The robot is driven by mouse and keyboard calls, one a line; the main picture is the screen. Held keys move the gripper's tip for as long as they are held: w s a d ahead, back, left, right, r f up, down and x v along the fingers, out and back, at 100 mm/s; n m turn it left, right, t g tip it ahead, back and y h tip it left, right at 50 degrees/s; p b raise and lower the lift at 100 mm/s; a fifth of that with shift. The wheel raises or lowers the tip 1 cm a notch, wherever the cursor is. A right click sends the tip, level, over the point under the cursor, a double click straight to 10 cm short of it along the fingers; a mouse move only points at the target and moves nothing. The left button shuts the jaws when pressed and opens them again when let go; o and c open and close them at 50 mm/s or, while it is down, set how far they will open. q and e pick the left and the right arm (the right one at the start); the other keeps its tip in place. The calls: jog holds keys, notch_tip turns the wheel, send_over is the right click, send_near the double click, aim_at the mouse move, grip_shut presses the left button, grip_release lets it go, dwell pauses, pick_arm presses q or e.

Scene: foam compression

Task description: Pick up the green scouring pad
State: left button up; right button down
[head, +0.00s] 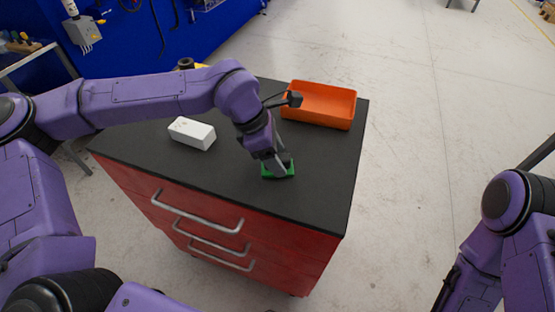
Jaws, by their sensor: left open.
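The green scouring pad (280,174) lies on the black top of the red drawer cabinet, near its front edge and right of the middle. My left gripper (278,166) points down right at the pad and covers part of it. Its jaws are open, with the fingers at the pad; I cannot tell whether they touch it. My right arm shows at the right edge, beside the cabinet, and its gripper is out of view.
An orange tray (345,121) stands at the back right of the cabinet top (325,190). A white block (192,134) lies left of my left gripper. A partly hidden yellow and black item is at the back left. The front right of the top is clear.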

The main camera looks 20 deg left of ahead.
pick_arm(q)
jog(key=shift+d+f, duration=0.2)
jog(key=shift+f, duration=0.15)
jog(key=c, duration=0.8)
jog(key=shift+r, duration=0.55)
jog(key=shift+c, duration=0.2)
jog(key=s+a+r+b, duration=0.2)
jog(key=s+r+b, duration=0.1)
jog(key=s+r, duration=0.9)
jog(key=shift+s, duration=0.95)
jog(key=o, duration=0.6)
jog(key=shift+a, duration=0.1)
jog(key=c, duration=0.4)
jog(key=shift+w+f, duration=0.1)
